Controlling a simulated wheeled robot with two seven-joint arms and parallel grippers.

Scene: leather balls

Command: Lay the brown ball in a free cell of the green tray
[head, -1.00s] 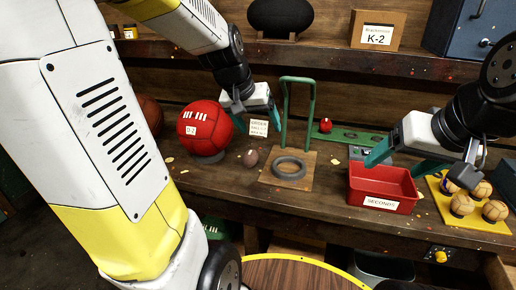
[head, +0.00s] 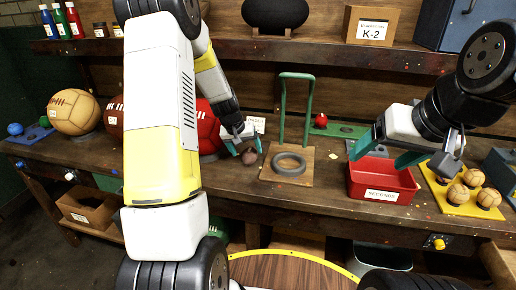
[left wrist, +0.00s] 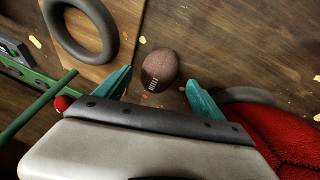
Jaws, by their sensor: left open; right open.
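The small brown ball (head: 249,157) lies on the workbench, left of a wooden board with a grey ring. It also shows in the left wrist view (left wrist: 159,70), with white lacing. My left gripper (head: 244,146) is open just above it; in the wrist view the ball sits between the fingertips, with gaps on both sides. The green tray (head: 347,131) lies farther back, with a small red ball (head: 321,121) at its left end; its right part is hidden by my right gripper. My right gripper (head: 385,154) is open and empty above the red bin.
A board with a green hoop (head: 282,110) and grey ring (head: 289,164) stands right of the brown ball. A big red ball (head: 208,128) is close on the left. The red SECONDS bin (head: 382,183) and a yellow tray of tan balls (head: 463,209) are at right.

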